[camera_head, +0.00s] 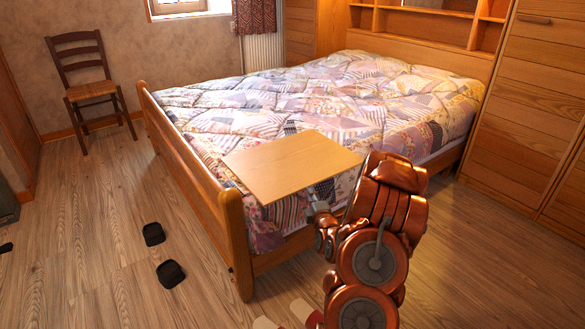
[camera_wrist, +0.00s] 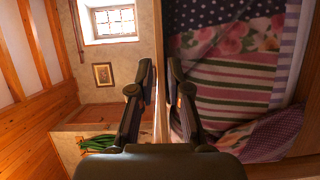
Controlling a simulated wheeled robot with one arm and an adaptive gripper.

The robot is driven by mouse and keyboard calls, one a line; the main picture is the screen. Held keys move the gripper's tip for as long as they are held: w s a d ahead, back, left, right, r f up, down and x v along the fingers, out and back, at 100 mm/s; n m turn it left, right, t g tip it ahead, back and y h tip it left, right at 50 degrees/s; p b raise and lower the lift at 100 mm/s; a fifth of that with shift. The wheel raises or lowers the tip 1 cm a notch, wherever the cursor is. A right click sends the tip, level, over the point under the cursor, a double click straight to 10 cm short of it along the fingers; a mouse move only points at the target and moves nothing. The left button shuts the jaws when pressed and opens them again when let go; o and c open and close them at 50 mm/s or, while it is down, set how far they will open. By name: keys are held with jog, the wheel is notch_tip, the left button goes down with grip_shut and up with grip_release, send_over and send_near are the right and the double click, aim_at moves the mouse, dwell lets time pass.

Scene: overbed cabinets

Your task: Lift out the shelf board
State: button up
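The shelf board (camera_head: 290,166) is a flat, light wood panel. In the head view it is in the air, in front of the bed's lower corner, with its broad face up. My gripper (camera_head: 318,206) is at the board's near right edge, and my arm partly hides it. In the wrist view the board (camera_wrist: 160,110) shows edge-on as a thin upright strip between the two dark fingers of my gripper (camera_wrist: 160,78). The fingers are closed onto it from both sides.
The bed (camera_head: 300,105) with a patchwork quilt lies behind the board; its wooden footboard (camera_head: 190,170) is at left. Tall wooden cabinets (camera_head: 525,100) stand at right. A chair (camera_head: 92,88) and two dark shoe-like items (camera_head: 153,234) are on the left. Floor between is open.

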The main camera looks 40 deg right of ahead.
aim_at(306, 181)
jog(key=shift+b+x, duration=1.2)
jog(key=shift+x, duration=1.6)
jog(key=shift+b+x, duration=0.3)
jog(key=shift+x, duration=0.85)
jog(key=shift+d, duration=0.1)
jog(key=shift+s, duration=0.1)
grip_shut()
